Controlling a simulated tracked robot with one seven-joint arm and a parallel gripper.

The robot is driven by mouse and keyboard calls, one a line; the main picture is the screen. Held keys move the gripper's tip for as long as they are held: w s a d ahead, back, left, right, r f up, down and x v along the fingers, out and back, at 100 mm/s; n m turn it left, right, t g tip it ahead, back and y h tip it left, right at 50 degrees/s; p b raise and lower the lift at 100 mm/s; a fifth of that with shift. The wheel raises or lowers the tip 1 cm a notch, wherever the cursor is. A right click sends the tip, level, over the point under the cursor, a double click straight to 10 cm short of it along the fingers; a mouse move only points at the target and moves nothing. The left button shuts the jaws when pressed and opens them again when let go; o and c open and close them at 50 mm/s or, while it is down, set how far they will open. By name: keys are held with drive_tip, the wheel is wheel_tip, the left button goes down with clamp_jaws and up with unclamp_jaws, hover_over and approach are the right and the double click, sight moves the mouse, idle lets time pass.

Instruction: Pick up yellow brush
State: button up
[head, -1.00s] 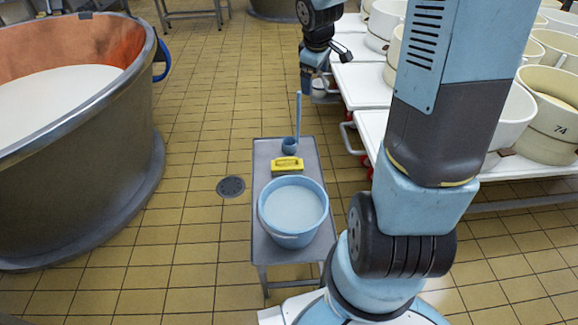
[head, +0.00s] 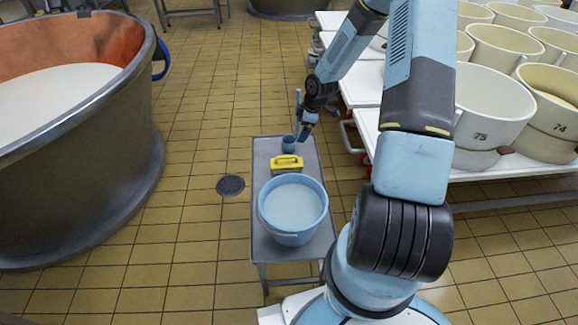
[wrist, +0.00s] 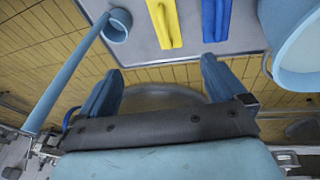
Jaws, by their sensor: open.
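The yellow brush (head: 287,163) lies on the grey metal stand (head: 262,185), between a small blue ladle cup and a blue bucket. In the wrist view the yellow brush (wrist: 165,22) shows at the top, partly cut off by the frame edge. My gripper (head: 304,135) is beside the ladle, toward the far end of the stand. In the wrist view its two blue fingers (wrist: 162,82) are spread apart with nothing between them. The brush is beyond the fingertips, apart from them.
A blue item (wrist: 215,18) lies beside the brush. The blue ladle (head: 289,143) has a tall upright handle close to my gripper. The blue bucket (head: 293,238) holds pale liquid. A copper vat (head: 90,190) stands left; white tables with tubs (head: 490,110) stand right.

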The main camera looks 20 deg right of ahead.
drive_tip(key=n+y, duration=0.1)
drive_tip(key=y, duration=0.1)
approach(283, 163)
drive_tip(key=x, duration=0.3)
drive_tip(key=shift+w+a+f, duration=0.15)
drive_tip(key=shift+w+f, duration=0.05)
drive_tip(key=shift+x, duration=2.6)
drive_tip(key=shift+s, duration=0.15)
drive_tip(key=shift+c, duration=0.3)
drive_tip(key=c, duration=1.2)
